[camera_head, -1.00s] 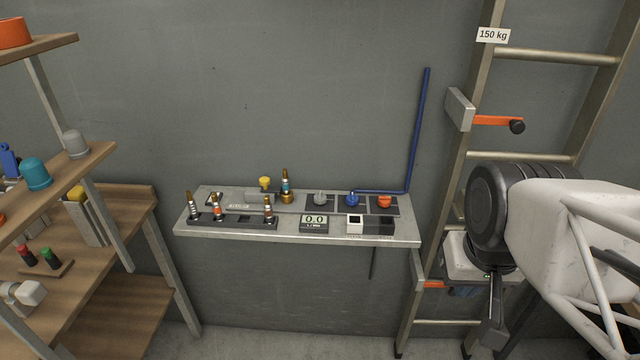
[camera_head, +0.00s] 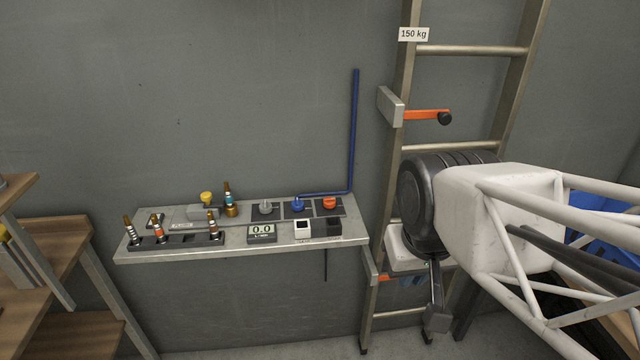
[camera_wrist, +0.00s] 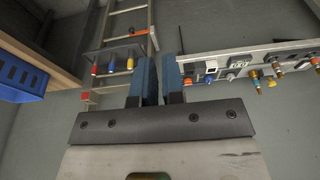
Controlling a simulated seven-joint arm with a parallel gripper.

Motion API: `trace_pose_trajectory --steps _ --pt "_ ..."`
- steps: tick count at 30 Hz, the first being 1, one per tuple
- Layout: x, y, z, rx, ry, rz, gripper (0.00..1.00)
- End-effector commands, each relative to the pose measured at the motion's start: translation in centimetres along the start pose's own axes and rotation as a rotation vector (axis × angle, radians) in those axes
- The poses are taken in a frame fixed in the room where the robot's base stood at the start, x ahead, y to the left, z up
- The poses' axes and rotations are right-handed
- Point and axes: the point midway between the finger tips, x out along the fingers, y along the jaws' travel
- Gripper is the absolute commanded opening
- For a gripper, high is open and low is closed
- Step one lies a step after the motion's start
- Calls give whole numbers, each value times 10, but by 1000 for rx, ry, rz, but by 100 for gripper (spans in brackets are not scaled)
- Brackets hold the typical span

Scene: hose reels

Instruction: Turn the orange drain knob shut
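The orange knob (camera_head: 329,203) is at the right end of the back row on the grey wall shelf (camera_head: 135,257), beside a blue knob (camera_head: 297,204) and a grey knob (camera_head: 265,207). In the wrist view, the orange knob (camera_wrist: 187,81) shows small, just right of my fingers. My gripper (camera_wrist: 160,80) has two blue fingers with a narrow, empty gap between them. It is apart from the shelf and touches no knob. In the head view my arm is right of the shelf, in front of the ladder, and the fingers cannot be made out clearly.
The ladder (camera_head: 403,130) leans right of the shelf, with an orange-handled bracket (camera_head: 390,106). A blue pipe (camera_head: 354,130) rises at the shelf's right end. A display (camera_head: 262,233) and brass fittings (camera_head: 228,200) occupy the shelf. Wooden shelves (camera_head: 60,245) stand left.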

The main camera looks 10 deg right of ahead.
Motion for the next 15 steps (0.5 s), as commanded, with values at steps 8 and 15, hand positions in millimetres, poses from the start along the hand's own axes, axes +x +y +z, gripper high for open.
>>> trace_pose_trajectory --steps 8,15 --pt "0 -1 -15 18 -8 -1 52" --pt "2 -4 -55 67 -31 -1 65"
